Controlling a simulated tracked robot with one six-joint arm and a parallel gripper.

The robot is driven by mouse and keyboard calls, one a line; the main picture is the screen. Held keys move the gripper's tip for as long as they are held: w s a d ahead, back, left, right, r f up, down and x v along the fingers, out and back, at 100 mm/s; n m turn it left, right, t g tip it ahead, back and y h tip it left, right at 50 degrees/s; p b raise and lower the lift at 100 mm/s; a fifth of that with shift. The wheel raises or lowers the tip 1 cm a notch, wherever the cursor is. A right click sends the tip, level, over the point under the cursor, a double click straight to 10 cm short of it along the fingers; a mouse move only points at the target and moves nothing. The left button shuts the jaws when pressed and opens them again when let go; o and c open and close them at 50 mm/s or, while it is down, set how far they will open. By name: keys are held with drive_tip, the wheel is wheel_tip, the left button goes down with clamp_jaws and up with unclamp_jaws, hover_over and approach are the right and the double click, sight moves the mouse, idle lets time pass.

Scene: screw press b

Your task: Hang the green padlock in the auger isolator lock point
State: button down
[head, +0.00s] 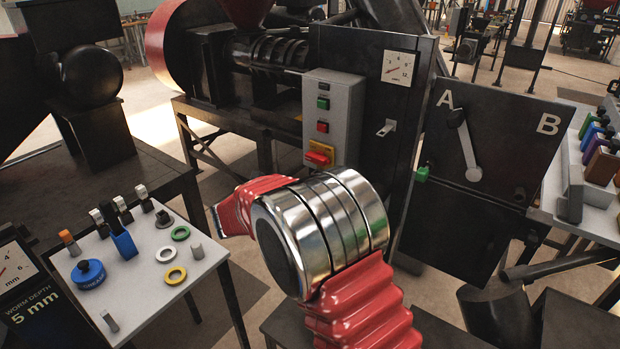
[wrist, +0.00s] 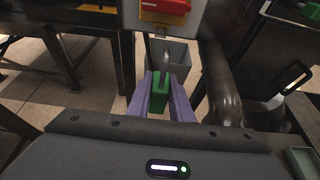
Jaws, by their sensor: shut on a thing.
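The green padlock (wrist: 159,96) is upright between the two purple fingers of my gripper (wrist: 161,84), which is shut on it. Its metal shackle (wrist: 166,50) points up, below the red isolator switch. The isolator is a red rotary handle (head: 319,156) on a yellow plate, low on the grey control box; the wrist view shows it at the top edge (wrist: 166,8). A gap shows between shackle and isolator in the picture; their depth apart is hard to judge. In the head view my arm hides the gripper and padlock.
The control box (head: 335,112) has green and red buttons above the isolator. A grey bin (wrist: 182,62) lies behind the padlock. A dark A/B panel (head: 490,135) with a lever stands right, a small green block (head: 422,174) at its edge. A side table (head: 150,262) holds tags and rings.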

drive_tip(key=shift+a+f, duration=0.45)
drive_tip(key=shift+a, duration=0.1)
drive_tip(key=shift+w+d, duration=0.1)
drive_tip(key=shift+w, duration=0.05)
drive_tip(key=shift+w+d, duration=0.75)
drive_tip(key=shift+w, duration=0.35)
drive_tip(key=shift+w+d, duration=0.75)
drive_tip(key=shift+w, duration=0.35)
drive_tip(key=shift+w+d+r, duration=0.1)
drive_tip(key=shift+w+d, duration=0.55)
drive_tip(key=shift+w, duration=0.3)
drive_tip(key=shift+w+d, duration=0.6)
drive_tip(key=shift+w, duration=0.3)
idle(0.8)
drive_tip(key=shift+f, duration=0.3)
drive_tip(key=shift+f, duration=0.35)
drive_tip(key=shift+f, duration=0.15)
idle(0.7)
drive_tip(key=c, duration=1.5)
unclamp_jaws()
